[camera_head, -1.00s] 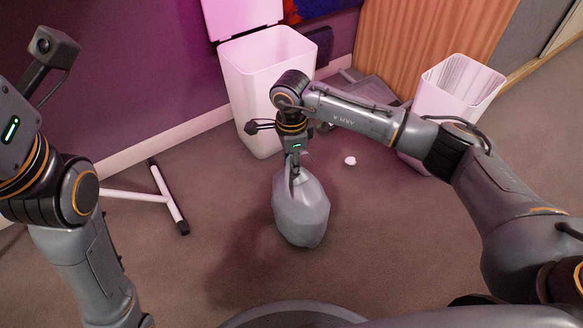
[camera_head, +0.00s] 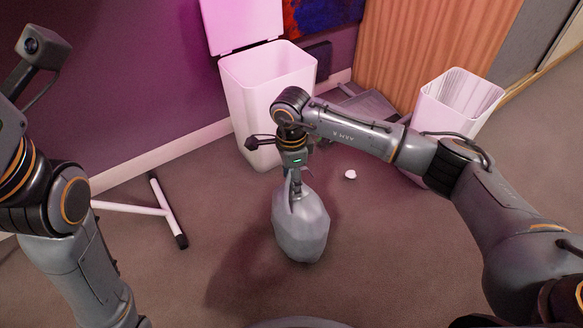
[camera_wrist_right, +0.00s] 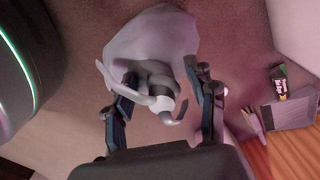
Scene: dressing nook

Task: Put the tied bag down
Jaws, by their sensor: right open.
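The tied bag (camera_head: 302,224) is grey and bulky, and appears to be on the carpet or very near it, upright below my right gripper (camera_head: 294,190). In the right wrist view the bag (camera_wrist_right: 150,38) has a knotted neck with loose ends. My right gripper (camera_wrist_right: 165,100) is open, with one finger on each side of the knot. I cannot tell whether either finger touches it. My left arm is at the left edge of the head view, and its gripper is out of frame.
A white open bin (camera_head: 268,92) stands behind the bag by the purple wall. A second white bin (camera_head: 455,105) with a liner is at the right. A small white scrap (camera_head: 350,174) lies on the floor. A white stand leg (camera_head: 162,208) is at the left. Carpet around the bag is clear.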

